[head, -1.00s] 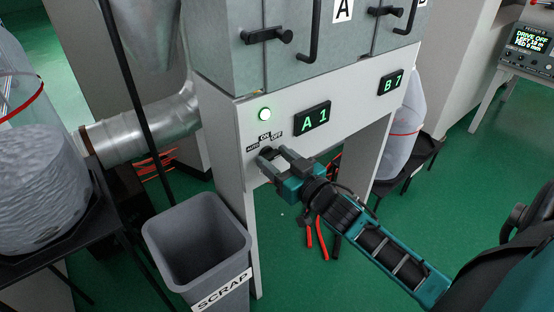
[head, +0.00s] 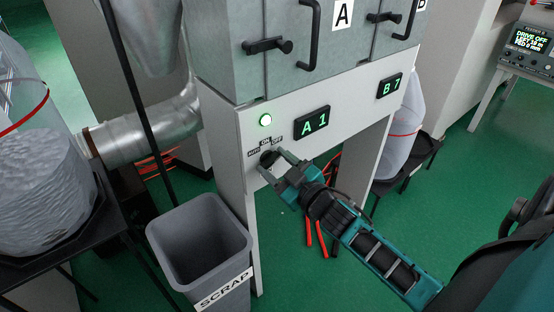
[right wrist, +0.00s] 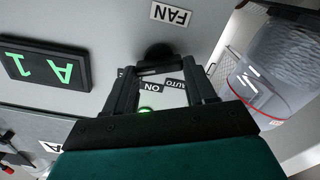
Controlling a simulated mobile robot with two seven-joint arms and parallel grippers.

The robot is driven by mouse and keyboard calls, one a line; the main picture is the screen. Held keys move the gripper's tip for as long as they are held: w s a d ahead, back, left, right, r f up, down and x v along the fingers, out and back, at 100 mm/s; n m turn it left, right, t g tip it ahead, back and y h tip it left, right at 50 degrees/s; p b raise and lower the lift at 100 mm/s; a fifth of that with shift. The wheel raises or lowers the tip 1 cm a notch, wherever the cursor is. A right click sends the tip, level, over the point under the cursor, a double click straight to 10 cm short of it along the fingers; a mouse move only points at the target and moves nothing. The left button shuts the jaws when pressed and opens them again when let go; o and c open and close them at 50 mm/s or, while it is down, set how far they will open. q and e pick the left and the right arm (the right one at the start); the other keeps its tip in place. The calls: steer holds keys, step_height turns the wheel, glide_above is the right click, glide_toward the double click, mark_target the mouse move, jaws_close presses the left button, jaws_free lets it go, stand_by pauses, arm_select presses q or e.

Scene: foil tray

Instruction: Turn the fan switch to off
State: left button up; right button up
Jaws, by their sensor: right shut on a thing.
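The fan switch is a dark round knob (head: 267,158) on the white panel below the grey cabinet. The labels AUTO, ON and OFF sit around its upper side. My right gripper (head: 271,161) is shut on the knob, a finger on either side. In the right wrist view the knob (right wrist: 155,55) shows between the fingertips (right wrist: 158,66), with the FAN label (right wrist: 170,14) beyond it. I cannot tell which label the knob points at. The lamp (head: 265,120) above the switch glows green. My left gripper is not in view.
Green displays read A1 (head: 312,123) and B7 (head: 390,86). A grey SCRAP bin (head: 160,240) stands below left of the switch. Black handles (head: 268,46) stick out from the cabinet above. Red cables hang behind my right arm.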

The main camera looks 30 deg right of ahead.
steer(key=shift+n+p, duration=0.3)
steer(key=shift+n, duration=0.9)
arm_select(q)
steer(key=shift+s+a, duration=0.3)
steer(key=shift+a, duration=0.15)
arm_select(e)
steer(key=shift+a+n, duration=0.1)
steer(key=shift+n, duration=0.8)
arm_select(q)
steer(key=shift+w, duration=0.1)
arm_select(e)
steer(key=o, duration=1)
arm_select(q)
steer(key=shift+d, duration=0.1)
arm_select(e)
steer(key=shift+o, duration=0.2)
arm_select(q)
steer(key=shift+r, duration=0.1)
arm_select(e)
steer(key=shift+s+f, duration=0.1)
steer(key=shift+s, duration=0.5)
arm_select(q)
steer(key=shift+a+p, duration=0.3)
steer(key=shift+p, duration=0.3)
arm_select(e)
steer(key=s+d, duration=0.1)
steer(key=s, duration=1)
steer(key=shift+s, duration=0.35)
